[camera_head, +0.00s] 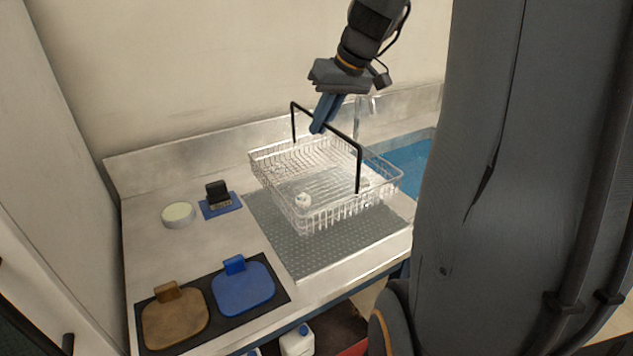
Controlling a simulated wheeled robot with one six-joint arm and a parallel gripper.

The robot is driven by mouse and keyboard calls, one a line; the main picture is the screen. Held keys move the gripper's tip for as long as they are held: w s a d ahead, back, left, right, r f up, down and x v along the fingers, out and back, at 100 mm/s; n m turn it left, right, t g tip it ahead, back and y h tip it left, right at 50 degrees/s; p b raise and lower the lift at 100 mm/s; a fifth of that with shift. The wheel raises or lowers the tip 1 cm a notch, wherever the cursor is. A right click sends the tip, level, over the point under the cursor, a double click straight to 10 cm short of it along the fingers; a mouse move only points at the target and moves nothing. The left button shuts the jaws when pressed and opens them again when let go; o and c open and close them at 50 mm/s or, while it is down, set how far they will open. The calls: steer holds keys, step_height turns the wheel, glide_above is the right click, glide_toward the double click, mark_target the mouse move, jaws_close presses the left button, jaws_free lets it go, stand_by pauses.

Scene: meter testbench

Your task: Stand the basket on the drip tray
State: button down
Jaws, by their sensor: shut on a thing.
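A clear wire basket (285,206) with a black handle (359,165) is in the middle of the head view. My gripper (319,128) is above it, its blue fingers shut on the top bar of the handle. The basket looks about level over the grey perforated drip tray (308,257) set in the counter. Its far right side reaches past the tray toward the blue basin. I cannot tell whether its underside touches the tray. Small white items (303,199) lie inside the basket.
A blue-filled basin (406,160) with a tap is behind right. Left of the tray are a round white-topped dish (178,214) and a black block on a blue pad (219,206). A brown paddle (175,321) and a blue paddle (243,290) lie on a black mat in front.

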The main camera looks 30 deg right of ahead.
step_height(320, 180, down, 9)
steer(key=shift+s+d+r+p, duration=0.1)
steer(key=shift+r+p, duration=0.1)
steer(key=shift+p, duration=0.5)
steer(key=c, duration=1.9)
jaws_free()
steer(key=b+v, duration=0.2)
steer(key=v, duration=1)
steer(key=shift+b, duration=0.35)
